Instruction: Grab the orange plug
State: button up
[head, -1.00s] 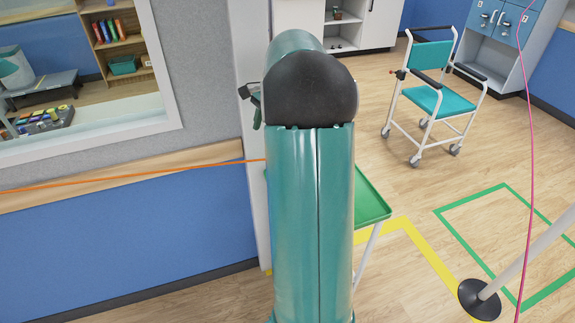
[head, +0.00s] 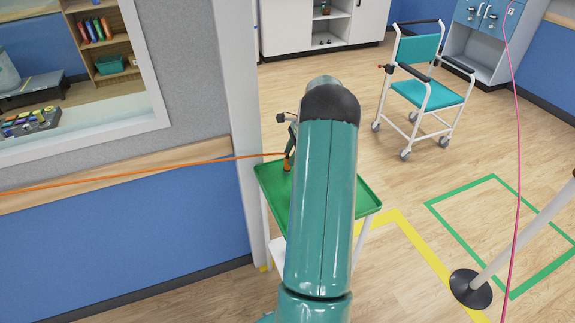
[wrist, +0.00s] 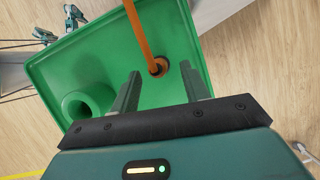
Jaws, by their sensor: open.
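The orange plug (head: 287,166) stands at the left part of a green tray (head: 368,206), with an orange cable (head: 140,172) running from it to the left. In the wrist view the plug (wrist: 159,67) is at the upper middle, cable rising from it. My gripper (wrist: 161,72) is open, with one finger either side of the plug's line in that picture. The fingertips look close to the plug, but I cannot tell whether they touch it. In the head view my arm hides most of the gripper and part of the tray.
A green ring-shaped piece (wrist: 87,101) sits in the tray, left of my gripper in the wrist view. A wall edge (head: 232,130) stands left of the tray. A pink cable (head: 517,190) and a post base (head: 472,289) are at right. A wheeled chair (head: 420,85) stands behind.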

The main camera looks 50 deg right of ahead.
aim_at(284, 168)
jog(key=x, duration=0.5)
jog(key=shift+a+f, duration=0.2)
jog(key=shift+f, duration=0.1)
jog(key=c, duration=1)
jog(key=shift+o, duration=0.2)
jog(key=shift+r, duration=0.1)
